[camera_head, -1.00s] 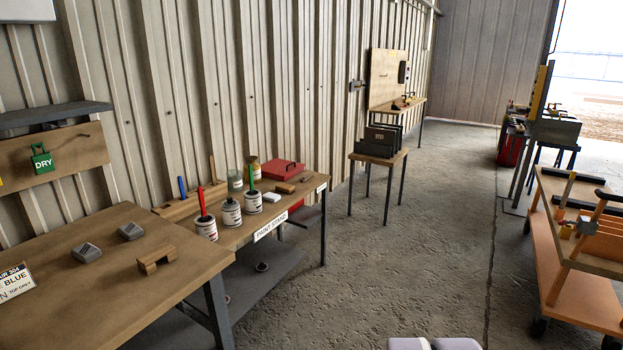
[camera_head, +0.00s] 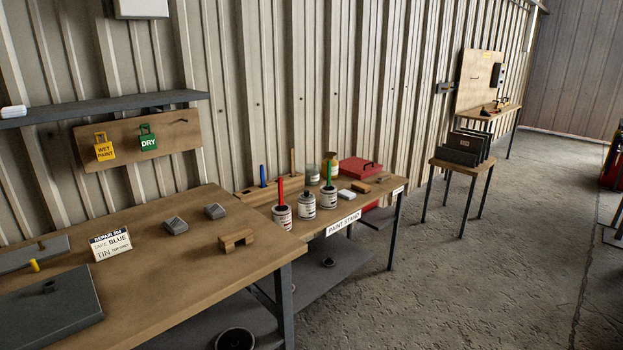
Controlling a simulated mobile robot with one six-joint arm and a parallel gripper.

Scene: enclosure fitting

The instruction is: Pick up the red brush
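The red brush (camera_head: 280,191) stands upright in the leftmost of the paint tins (camera_head: 282,217) on the paint stand table (camera_head: 367,211). Only its red handle shows; its lower end is hidden in the tin. A green-handled brush (camera_head: 329,173) stands in the right tin (camera_head: 328,197). A blue-handled thing (camera_head: 262,175) stands behind in a wooden rack. My gripper is not in view.
A larger wooden workbench (camera_head: 200,270) adjoins the stand at the left, with grey blocks, a wooden bridge piece (camera_head: 236,240) and a sign (camera_head: 110,244). A red box (camera_head: 359,170) sits at the stand's back.

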